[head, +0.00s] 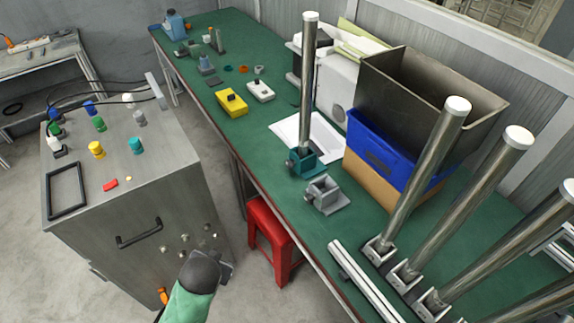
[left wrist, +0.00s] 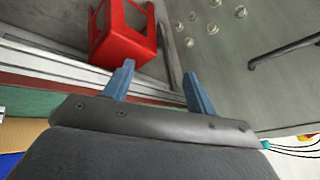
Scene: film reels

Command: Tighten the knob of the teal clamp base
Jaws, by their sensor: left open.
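The teal clamp base (head: 302,170) stands on the green workbench in the head view, left of the blue bin. A tall metal pole (head: 308,80) stands upright in it. Its knob seems to be the small dark part (head: 289,164) on its left side; how tight it is cannot be seen. My left gripper (head: 225,268) is low in the head view, beside the grey cabinet and well away from the clamp base. In the left wrist view its two blue fingers (left wrist: 158,80) are apart with nothing between them. My right gripper is not in view.
A grey clamp base (head: 325,195) stands just in front of the teal one. A blue bin (head: 376,150) and several poles in clamps fill the bench's right side. A red stool (head: 270,225) stands below the bench edge. The grey cabinet (head: 130,190) is at left.

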